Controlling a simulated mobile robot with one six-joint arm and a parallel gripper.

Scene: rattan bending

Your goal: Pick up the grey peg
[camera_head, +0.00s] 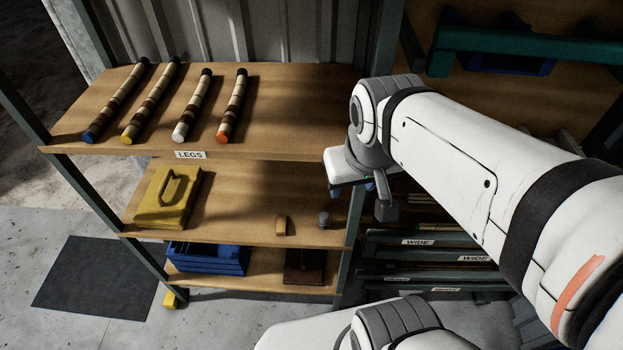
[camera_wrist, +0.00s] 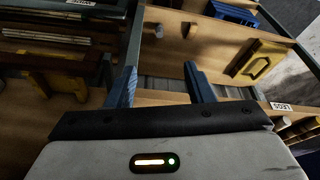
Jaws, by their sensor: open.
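The grey peg (camera_head: 324,219) is a small, dark grey piece near the right end of the middle shelf (camera_head: 235,228). It also shows in the wrist view as a small greyish shape (camera_wrist: 158,31), beyond my fingers. My gripper (camera_wrist: 161,80) has its two blue fingers spread apart, with nothing between them. In the head view my gripper (camera_head: 368,187) is partly hidden by its own wrist, above and to the right of the peg. It is clear of the peg.
A small tan piece (camera_head: 281,225) lies left of the peg. A yellow case (camera_head: 165,202) is further left. The top shelf (camera_head: 290,125) holds several striped legs. A blue bin (camera_head: 208,259) is below. Green racks (camera_head: 430,265) stand right, beside the shelf post (camera_head: 354,222).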

